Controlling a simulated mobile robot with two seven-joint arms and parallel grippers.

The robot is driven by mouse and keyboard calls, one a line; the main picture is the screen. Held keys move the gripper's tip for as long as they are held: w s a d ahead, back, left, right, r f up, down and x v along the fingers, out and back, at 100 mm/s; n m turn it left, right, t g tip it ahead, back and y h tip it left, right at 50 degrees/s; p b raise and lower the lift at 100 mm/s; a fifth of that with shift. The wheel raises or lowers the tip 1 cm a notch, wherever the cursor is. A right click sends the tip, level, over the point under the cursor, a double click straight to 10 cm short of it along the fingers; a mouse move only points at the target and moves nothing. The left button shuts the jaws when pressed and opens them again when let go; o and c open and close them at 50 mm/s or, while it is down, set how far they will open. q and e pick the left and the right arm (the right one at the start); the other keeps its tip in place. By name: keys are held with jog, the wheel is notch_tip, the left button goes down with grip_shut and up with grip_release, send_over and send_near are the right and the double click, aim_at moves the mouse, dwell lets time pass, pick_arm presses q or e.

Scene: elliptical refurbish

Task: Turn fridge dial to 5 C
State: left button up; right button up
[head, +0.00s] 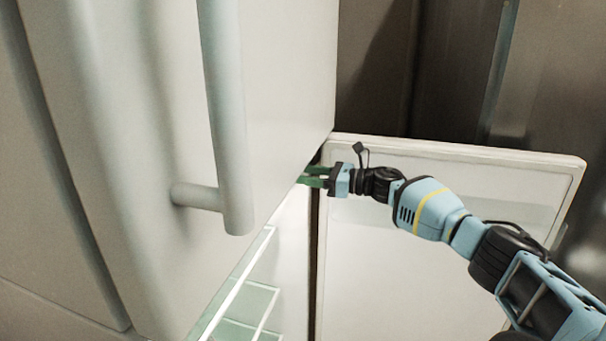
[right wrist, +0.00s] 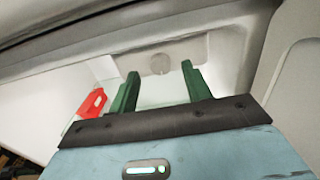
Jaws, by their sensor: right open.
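A pale round dial (right wrist: 159,64) sits on a light panel near the top of the fridge interior in the right wrist view. Its markings are too faint to read. My right gripper (right wrist: 158,68) is open, with its green fingers to the left and right of the dial in the picture. I cannot tell how near the fingertips are to it. In the head view the right gripper (head: 308,176) reaches in at the top edge of the open fridge compartment, and the dial is hidden there. My left gripper is not in view.
The open fridge door (head: 440,225) stands behind my right arm. The closed upper door with its long handle (head: 228,120) is at left. Glass shelves (head: 250,300) lie below. A red item (right wrist: 91,103) is inside the fridge at left in the wrist view.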

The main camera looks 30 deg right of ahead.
jog(key=shift+x, duration=1.1)
jog(key=c, duration=1)
jog(key=shift+n+b, duration=0.5)
jog(key=shift+n, duration=0.2)
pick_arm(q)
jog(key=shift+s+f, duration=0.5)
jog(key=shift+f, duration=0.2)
pick_arm(e)
jog(key=o, duration=1)
jog(key=shift+d, duration=0.1)
